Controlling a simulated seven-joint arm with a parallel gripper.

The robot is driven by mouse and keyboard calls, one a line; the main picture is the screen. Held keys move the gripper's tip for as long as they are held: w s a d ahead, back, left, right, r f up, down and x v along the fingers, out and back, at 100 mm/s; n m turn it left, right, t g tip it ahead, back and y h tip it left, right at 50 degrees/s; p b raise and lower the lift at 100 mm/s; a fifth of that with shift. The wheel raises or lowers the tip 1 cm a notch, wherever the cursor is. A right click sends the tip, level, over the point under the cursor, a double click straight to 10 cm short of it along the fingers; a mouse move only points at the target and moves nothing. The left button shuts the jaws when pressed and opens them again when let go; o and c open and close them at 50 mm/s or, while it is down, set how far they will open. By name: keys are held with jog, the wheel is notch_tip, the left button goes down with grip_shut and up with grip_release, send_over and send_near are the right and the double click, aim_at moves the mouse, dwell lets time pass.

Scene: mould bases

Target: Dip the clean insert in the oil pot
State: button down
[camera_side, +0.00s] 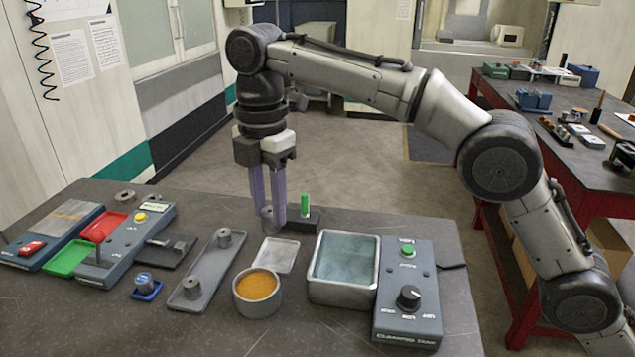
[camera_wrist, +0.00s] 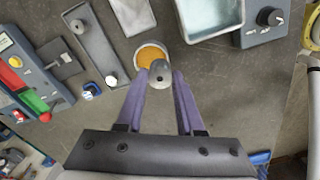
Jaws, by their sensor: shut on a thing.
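My gripper (camera_side: 274,218) points down behind the row of things, with its purple fingers shut on a grey cylindrical insert (camera_side: 267,214). In the wrist view the insert (camera_wrist: 160,72) sits between the fingertips, its round top with a small dark hole facing the camera. The oil pot (camera_side: 243,298) is a round grey pot of orange liquid at the front of the table. In the side view my gripper and the insert are behind the pot, apart from it. In the wrist view the insert overlaps the near edge of the orange liquid (camera_wrist: 150,54); its underside is hidden.
A tank (camera_side: 315,292) of bluish liquid and its control box (camera_side: 408,325) stand right of the pot. A flat plate (camera_side: 275,255) lies behind it. A long tray (camera_side: 208,270) with two grey cylinders is left. A black block with a green cylinder (camera_side: 305,206) stands beside my gripper.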

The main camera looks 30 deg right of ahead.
jog(key=shift+n, duration=0.3)
jog(key=shift+w+a+f, duration=0.1)
jog(key=shift+a+f, duration=0.5)
jog(key=shift+f, duration=1.7)
jog(key=shift+w+a+f, duration=0.1)
jog(key=shift+a+f, duration=0.5)
jog(key=shift+f, duration=1.75)
jog(key=shift+w+a+f, duration=0.1)
jog(key=shift+a+f, duration=0.5)
jog(key=shift+f, duration=1.7)
notch_tip(320, 180, up, 7)
